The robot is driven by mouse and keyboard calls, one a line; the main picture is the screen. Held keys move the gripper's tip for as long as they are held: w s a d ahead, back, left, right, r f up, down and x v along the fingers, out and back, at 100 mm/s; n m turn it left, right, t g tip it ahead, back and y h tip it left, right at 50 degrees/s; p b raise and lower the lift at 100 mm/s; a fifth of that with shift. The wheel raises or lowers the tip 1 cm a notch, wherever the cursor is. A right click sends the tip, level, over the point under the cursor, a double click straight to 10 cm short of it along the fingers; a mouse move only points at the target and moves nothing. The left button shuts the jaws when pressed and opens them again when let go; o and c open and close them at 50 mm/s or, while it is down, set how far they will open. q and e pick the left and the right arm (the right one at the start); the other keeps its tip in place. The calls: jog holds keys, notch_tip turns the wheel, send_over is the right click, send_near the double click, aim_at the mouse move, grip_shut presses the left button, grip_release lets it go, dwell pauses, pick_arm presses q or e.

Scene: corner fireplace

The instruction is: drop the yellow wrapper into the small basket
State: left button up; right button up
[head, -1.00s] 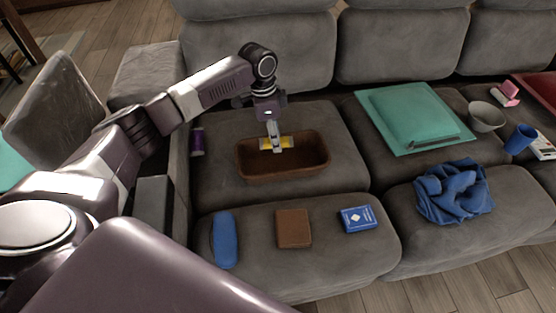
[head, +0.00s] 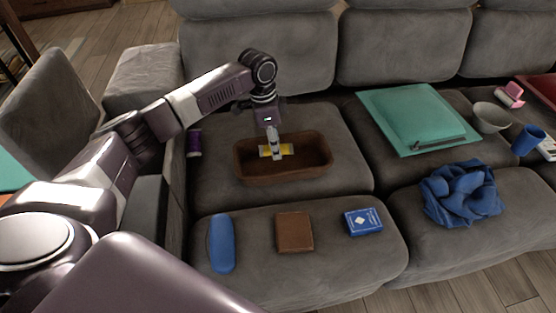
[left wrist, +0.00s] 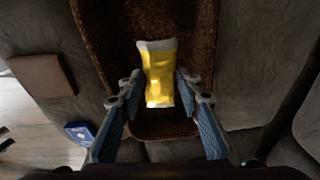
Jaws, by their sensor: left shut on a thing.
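The yellow wrapper (head: 286,149), yellow with white ends, is between the fingers of my left gripper (head: 276,154). It also shows in the left wrist view (left wrist: 159,75), with the gripper's blue-padded fingers (left wrist: 160,95) on either side. My left gripper is shut on it and points down over the small basket. The small basket (head: 285,177) is a brown, oblong, open container on the left seat cushion. In the left wrist view its brown inside (left wrist: 200,40) lies behind the wrapper. I cannot tell whether the wrapper touches its bottom. My right gripper is not in view.
A blue case (head: 221,243), a brown book-like item (head: 294,232) and a blue card box (head: 363,222) lie on the front cushion. A purple can (head: 194,143) stands left of the basket. A blue cloth (head: 461,193) and green cushion (head: 415,120) are farther right.

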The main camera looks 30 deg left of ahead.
pick_arm(q)
jog(key=o, duration=0.8)
notch_tip(320, 180, up, 12)
jog(key=s+a, duration=0.1)
jog(key=shift+a, duration=0.25)
jog(key=shift+f, duration=0.1)
